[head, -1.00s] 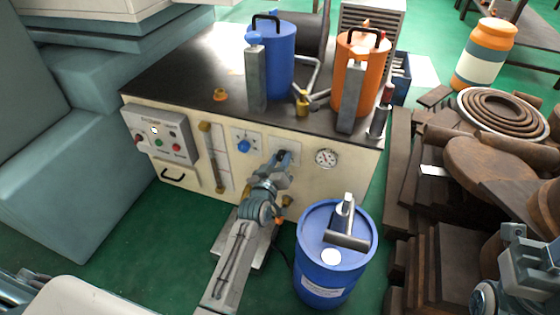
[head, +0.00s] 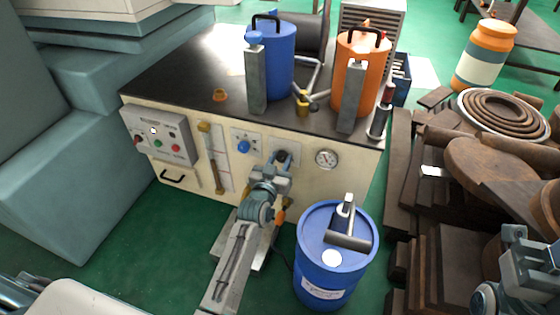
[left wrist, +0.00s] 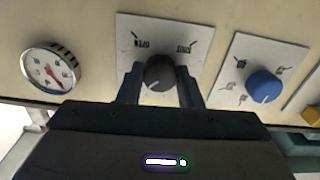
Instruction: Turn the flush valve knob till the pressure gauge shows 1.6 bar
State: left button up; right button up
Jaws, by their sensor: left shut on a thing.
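The black knob (left wrist: 160,73) sits on a white label plate on the cream cabinet front. It also shows in the head view (head: 282,157). My left gripper (left wrist: 160,85) has one finger on each side of this knob and is shut on it. The pressure gauge (left wrist: 51,70), round with a white face and a red needle, is left of the knob in the left wrist view. In the head view the gauge (head: 326,158) is right of the knob; its reading is too small to tell. My right gripper (head: 525,265) shows partly at the lower right edge, its jaws unclear.
A blue knob (left wrist: 264,86) is on the neighbouring plate. A grey button box (head: 160,135) is at the cabinet's left. A blue drum (head: 335,275) stands right of my left arm. Wooden parts (head: 490,170) fill the right side. Green floor is free at the left.

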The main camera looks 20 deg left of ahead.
pick_arm(q)
jog(key=o, duration=1)
jog(key=shift+s+a, duration=0.2)
jog(key=shift+s, duration=5.2)
